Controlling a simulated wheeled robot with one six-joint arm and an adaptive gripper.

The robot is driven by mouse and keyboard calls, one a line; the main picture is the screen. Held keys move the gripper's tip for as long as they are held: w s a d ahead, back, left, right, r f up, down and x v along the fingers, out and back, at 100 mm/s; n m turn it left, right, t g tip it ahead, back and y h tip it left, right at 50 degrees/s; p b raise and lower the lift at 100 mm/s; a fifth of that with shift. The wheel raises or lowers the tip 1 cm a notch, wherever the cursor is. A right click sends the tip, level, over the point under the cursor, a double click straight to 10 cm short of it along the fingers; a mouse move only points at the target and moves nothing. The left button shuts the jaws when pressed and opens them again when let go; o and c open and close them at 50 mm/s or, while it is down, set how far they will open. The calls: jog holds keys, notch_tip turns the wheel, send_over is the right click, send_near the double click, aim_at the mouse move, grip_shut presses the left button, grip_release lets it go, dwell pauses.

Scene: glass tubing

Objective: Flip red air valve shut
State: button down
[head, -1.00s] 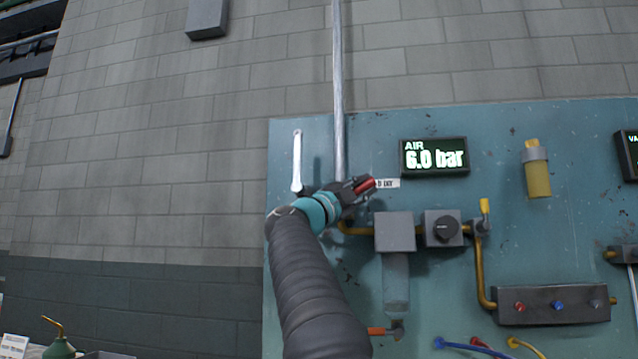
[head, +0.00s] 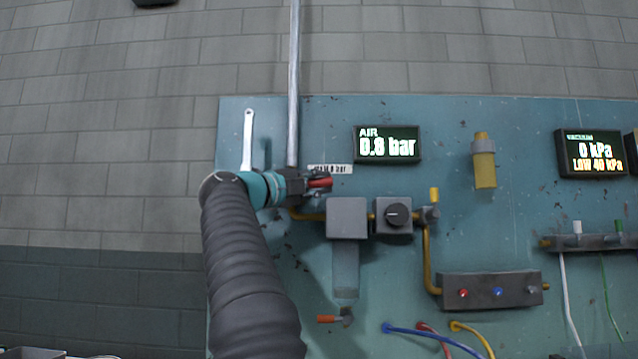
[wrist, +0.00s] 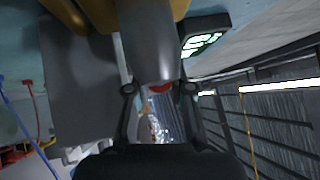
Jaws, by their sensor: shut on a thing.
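The red air valve handle (head: 320,183) sits at the foot of the vertical grey pipe (head: 294,90) on the teal panel. My gripper (head: 308,183) is shut on the handle, which points to the right, roughly level. In the wrist view a small red part of the handle (wrist: 162,88) shows between the fingertips, behind a grey cylindrical part. The valve body is mostly hidden behind my gripper. The AIR display (head: 387,146) reads 0.8 bar.
A grey block (head: 347,218) and a black regulator knob (head: 397,214) stand close to the right of the valve. A wrench (head: 248,140) hangs at the left. An orange-handled lever (head: 328,319) is lower down. A vacuum display (head: 592,152) is at the right.

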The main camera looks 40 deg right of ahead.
jog(key=c, duration=1)
grip_release()
jog(key=v, duration=1.2)
